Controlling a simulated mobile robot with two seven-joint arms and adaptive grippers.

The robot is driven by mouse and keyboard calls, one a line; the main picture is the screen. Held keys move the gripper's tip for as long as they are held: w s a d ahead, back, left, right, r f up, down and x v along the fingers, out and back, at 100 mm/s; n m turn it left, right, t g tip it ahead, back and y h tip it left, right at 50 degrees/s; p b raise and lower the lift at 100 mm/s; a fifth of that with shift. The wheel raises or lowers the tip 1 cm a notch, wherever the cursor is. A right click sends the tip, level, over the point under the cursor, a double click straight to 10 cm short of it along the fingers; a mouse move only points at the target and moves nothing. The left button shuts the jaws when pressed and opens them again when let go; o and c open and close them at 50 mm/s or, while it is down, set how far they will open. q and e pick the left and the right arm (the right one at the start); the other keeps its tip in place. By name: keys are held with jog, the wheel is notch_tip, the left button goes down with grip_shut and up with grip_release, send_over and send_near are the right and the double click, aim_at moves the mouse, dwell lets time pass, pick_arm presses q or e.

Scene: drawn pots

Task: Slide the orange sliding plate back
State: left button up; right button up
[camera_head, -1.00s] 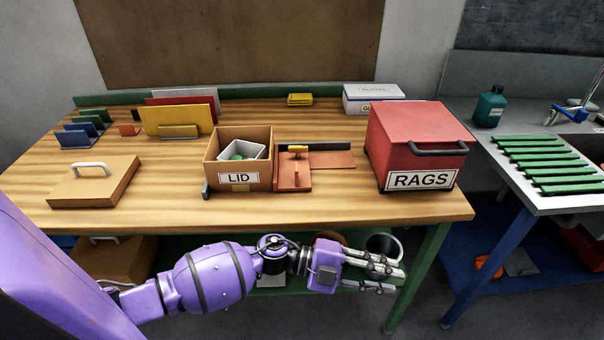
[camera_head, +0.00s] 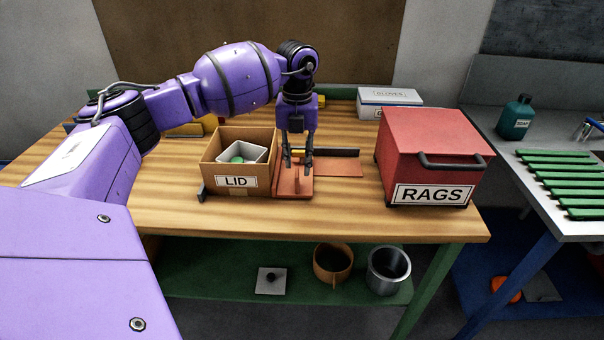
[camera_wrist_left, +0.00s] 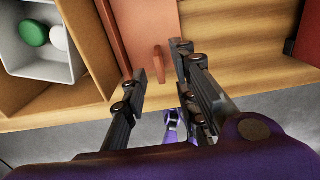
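The orange sliding plate (camera_head: 292,190) lies on the wooden table beside the LID box, with a small upright handle (camera_head: 297,178) on it. In the left wrist view the plate (camera_wrist_left: 138,22) runs along the box's right side, and its handle (camera_wrist_left: 160,62) shows between my fingertips. My left gripper (camera_head: 298,163) points down over the plate, open and empty, with one finger (camera_wrist_left: 136,84) left of the handle and the other (camera_wrist_left: 181,52) right of it. I cannot tell if the fingertips touch anything. My right gripper is out of view.
The LID box (camera_head: 239,180) stands close on the left, with a white tray (camera_wrist_left: 40,45) inside. An orange flat piece (camera_head: 338,168) and a dark bar lie to the right. The red RAGS box (camera_head: 430,155) stands farther right. The table front is clear.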

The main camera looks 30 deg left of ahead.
aim_at(296, 173)
pick_arm(q)
jog(key=f, duration=0.2)
jog(key=s+f, duration=0.1)
jog(key=f, duration=0.1)
jog(key=shift+w+f, duration=0.2)
jog(key=shift+f, duration=0.75)
jog(key=shift+d, duration=0.1)
jog(key=c, duration=0.6)
grip_shut()
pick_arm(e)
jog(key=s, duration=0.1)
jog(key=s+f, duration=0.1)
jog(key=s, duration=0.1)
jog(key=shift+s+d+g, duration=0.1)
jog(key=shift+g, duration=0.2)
